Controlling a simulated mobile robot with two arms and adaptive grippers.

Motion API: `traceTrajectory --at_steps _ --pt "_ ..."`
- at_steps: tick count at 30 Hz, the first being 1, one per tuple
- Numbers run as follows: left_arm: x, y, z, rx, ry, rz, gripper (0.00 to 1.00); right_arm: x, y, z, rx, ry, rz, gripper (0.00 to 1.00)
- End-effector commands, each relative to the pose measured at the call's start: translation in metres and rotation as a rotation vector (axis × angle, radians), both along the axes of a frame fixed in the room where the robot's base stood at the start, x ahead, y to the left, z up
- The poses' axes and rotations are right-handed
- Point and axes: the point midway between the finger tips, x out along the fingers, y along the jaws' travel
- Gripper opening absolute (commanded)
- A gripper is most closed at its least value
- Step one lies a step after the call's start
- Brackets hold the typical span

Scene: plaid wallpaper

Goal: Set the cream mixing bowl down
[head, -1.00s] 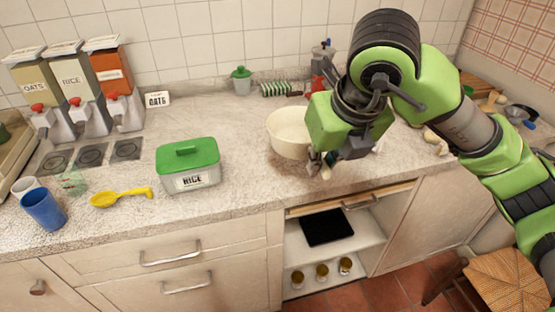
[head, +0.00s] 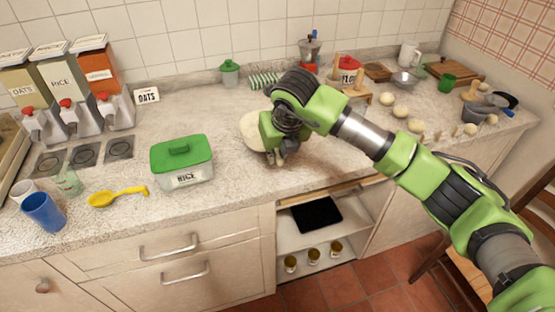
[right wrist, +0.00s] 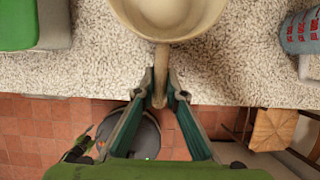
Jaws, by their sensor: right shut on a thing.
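The cream mixing bowl (head: 251,130) is at the middle of the counter, partly hidden behind my right gripper (head: 277,157). In the right wrist view the bowl (right wrist: 168,16) shows at the top with its handle pointing toward me. The fingers of my right gripper (right wrist: 160,92) are shut on that handle. The bowl looks upright and at or just above the counter (head: 225,195); I cannot tell whether its base touches. My left gripper is not in view.
A grey rice box with green lid (head: 183,162) stands left of the bowl. A yellow scoop (head: 117,196) and blue cup (head: 43,212) are farther left. Dough balls (head: 401,111) and bowls are at right.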

Motion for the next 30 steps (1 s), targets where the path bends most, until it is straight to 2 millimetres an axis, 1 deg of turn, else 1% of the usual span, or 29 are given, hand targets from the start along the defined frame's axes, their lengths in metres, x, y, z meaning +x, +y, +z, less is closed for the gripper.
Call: traceTrajectory --at_steps 1,4,6,10,11,12,13,24,26,29,30 --pt "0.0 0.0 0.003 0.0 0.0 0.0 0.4 -0.001 -0.001 -0.008 0.0 0.004 -0.001 0.0" --pt "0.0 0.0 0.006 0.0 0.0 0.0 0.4 -0.001 0.0 -0.021 0.0 0.002 0.0 0.0" --pt "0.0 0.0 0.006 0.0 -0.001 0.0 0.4 -0.001 -0.001 -0.024 0.0 0.0 0.001 0.0" --pt "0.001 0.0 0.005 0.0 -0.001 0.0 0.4 -0.001 -0.001 -0.025 0.0 0.0 0.001 0.0" --pt "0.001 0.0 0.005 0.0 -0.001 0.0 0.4 -0.001 -0.001 -0.026 -0.002 0.003 0.0 0.13" --pt "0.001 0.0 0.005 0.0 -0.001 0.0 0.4 -0.001 -0.001 -0.026 -0.002 0.003 0.0 0.24" --pt "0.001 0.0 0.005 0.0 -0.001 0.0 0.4 -0.001 -0.001 -0.026 -0.002 0.003 0.0 0.28" --pt "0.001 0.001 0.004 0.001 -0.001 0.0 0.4 -0.002 -0.001 -0.023 -0.001 0.002 0.0 0.28" --pt "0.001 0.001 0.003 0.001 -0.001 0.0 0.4 -0.003 -0.002 -0.019 0.001 0.0 0.0 0.28" --pt "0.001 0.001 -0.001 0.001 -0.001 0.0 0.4 -0.008 -0.003 -0.006 0.0 -0.002 0.001 0.28" --pt "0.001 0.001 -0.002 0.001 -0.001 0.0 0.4 -0.011 -0.004 0.001 0.0 -0.002 0.002 0.28"
